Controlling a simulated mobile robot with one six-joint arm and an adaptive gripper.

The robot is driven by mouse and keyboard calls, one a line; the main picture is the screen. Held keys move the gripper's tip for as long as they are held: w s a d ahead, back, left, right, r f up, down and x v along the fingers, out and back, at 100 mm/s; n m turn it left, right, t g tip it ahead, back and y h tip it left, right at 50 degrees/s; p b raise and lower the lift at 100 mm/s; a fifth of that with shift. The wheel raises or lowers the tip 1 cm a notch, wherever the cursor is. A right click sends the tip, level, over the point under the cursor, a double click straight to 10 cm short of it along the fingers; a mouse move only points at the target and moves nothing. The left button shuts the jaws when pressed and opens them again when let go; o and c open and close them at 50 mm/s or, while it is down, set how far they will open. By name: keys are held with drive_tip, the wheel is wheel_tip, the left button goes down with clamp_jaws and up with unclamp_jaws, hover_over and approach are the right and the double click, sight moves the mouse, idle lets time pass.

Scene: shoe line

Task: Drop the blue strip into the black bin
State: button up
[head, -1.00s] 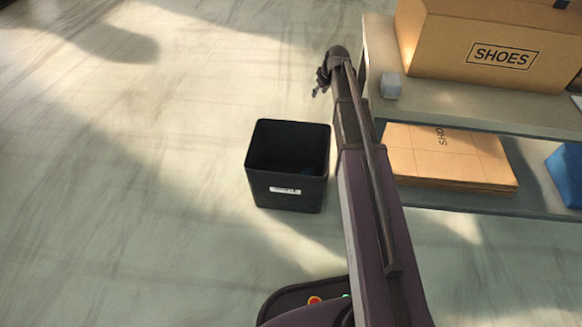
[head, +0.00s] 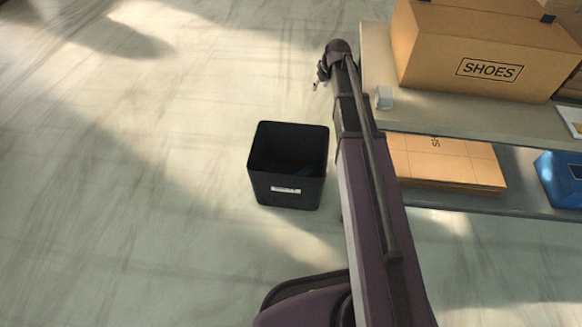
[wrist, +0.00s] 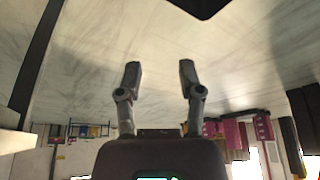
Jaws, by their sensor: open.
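The black bin (head: 290,197) stands upright on the floor, left of my arm in the head view, with a white label on its front. In the head view the end of my arm is above and right of the bin, and the fingers are hard to make out.
A shelf (head: 470,112) stands close on the right. It holds a SHOES box (head: 480,48) and a small pale block (head: 384,98) near its left edge. Flat cardboard (head: 445,162) and a blue object (head: 560,178) lie on the lower level. The floor (head: 120,200) to the left is clear.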

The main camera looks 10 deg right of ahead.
drive_tip(key=p+v, duration=0.5)
drive_tip(key=v, duration=0.1)
drive_tip(key=shift+a, duration=0.5)
drive_tip(key=shift+m, duration=0.3)
idle(0.3)
drive_tip(key=s+a+f+m+g+h, duration=0.15)
drive_tip(key=s+a, duration=0.35)
drive_tip(key=s, duration=0.7)
drive_tip(key=s+a+m+g, duration=0.1)
drive_tip(key=s+a+g, duration=0.25)
drive_tip(key=s, duration=0.95)
wheel_tip(320, 180, up, 22)
drive_tip(key=p, duration=2.2)
drive_tip(key=shift+a+r+t, duration=0.2)
drive_tip(key=shift+a+t, duration=0.05)
drive_tip(key=shift+t, duration=0.15)
drive_tip(key=shift+f, duration=0.15)
